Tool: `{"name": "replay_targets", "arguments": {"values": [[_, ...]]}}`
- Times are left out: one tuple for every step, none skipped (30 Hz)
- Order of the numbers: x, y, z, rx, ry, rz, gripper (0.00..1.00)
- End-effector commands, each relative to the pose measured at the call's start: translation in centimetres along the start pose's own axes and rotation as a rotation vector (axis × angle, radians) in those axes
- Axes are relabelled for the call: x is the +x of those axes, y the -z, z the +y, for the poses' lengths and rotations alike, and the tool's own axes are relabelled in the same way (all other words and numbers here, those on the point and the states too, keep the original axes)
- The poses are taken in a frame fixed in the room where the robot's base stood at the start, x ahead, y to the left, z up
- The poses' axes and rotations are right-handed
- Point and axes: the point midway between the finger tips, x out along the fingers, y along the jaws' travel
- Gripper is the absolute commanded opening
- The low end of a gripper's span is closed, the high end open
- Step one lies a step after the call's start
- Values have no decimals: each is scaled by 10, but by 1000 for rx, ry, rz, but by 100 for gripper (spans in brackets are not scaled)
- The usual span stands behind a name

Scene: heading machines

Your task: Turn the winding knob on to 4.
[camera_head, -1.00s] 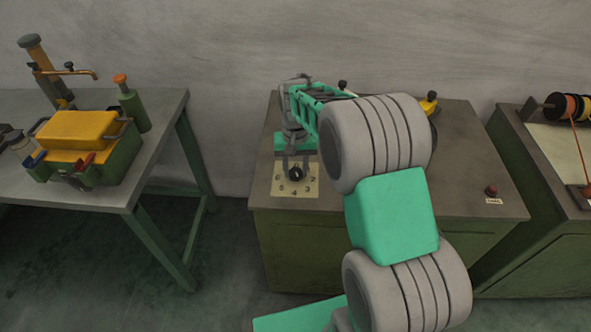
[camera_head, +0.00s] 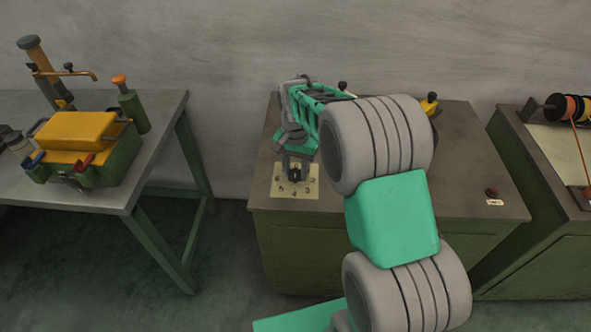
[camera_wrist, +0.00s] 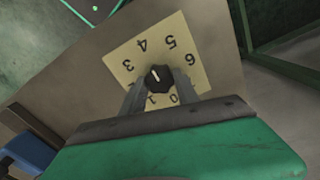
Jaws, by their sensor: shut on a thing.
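The winding knob (camera_wrist: 159,78) is small, round and black, with a short white pointer line. It sits in the middle of a cream number plate (camera_wrist: 124,67); the plate also shows in the head view (camera_head: 281,189). In the wrist view the pointer line slants up and a little left, roughly towards the 4; its exact setting is hard to read. My gripper (camera_wrist: 159,86) is shut on the knob, one grey finger on each side. In the head view my gripper (camera_head: 296,172) is over the plate and partly hides the knob. The 2 is partly hidden by a finger.
A metal table (camera_head: 165,110) with a yellow-topped machine (camera_head: 77,130) stands at left. My arm hides the middle of the cabinet top.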

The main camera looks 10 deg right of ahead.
Motion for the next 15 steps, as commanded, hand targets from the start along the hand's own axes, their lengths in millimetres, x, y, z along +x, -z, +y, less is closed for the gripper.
{"name": "replay_targets", "arguments": {"values": [[0, 0, 0, -2, 0, -1, 0], [0, 0, 0, -2, 0, -1, 0], [0, 0, 0, -2, 0, -1, 0], [0, 0, 0, -2, 0, -1, 0], [0, 0, 0, -3, 0, -1, 38], [0, 0, 0, -3, 0, -1, 42], [0, 0, 0, -3, 0, -1, 44], [0, 0, 0, -3, 0, -1, 47], [0, 0, 0, -3, 0, -1, 50], [0, 0, 0, -2, 0, -1, 52], [0, 0, 0, -2, 0, 0, 55], [0, 0, 0, -2, 0, 0, 58], [0, 0, 0, -2, 0, 0, 59], [0, 0, 0, -2, 0, 0, 59], [0, 0, 0, -2, 0, 0, 59]]}}
